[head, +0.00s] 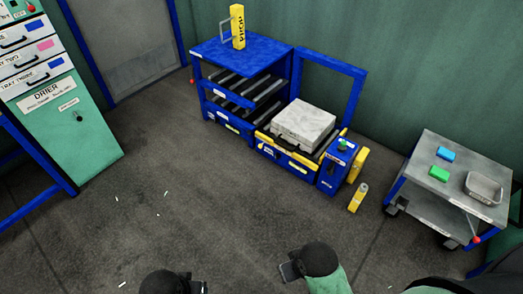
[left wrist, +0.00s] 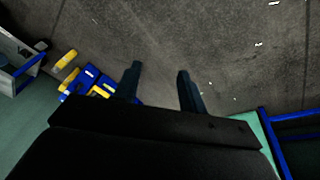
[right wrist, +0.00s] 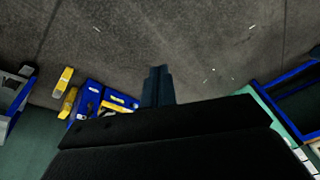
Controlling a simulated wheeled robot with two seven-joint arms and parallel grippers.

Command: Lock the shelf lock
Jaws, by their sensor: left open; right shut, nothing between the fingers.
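A blue shelf unit (head: 240,52) with dark racks stands against the back wall. A small red knob (head: 192,81) sticks out at its left side; I cannot tell whether it is the shelf lock. A red-ended lever (head: 475,239) hangs at the front of the grey cart (head: 450,215). The lock itself is not clearly distinguishable. My left gripper (left wrist: 159,70) is open and empty. My right gripper (right wrist: 158,72) is shut and empty. Both are low at the front in the head view, over the floor and well away from the shelf unit.
A blue and yellow press (head: 290,160) with a grey block (head: 303,123) adjoins the shelf. A green drier cabinet (head: 85,125) is at left. The floor (head: 240,215) between is clear except for small white scraps.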

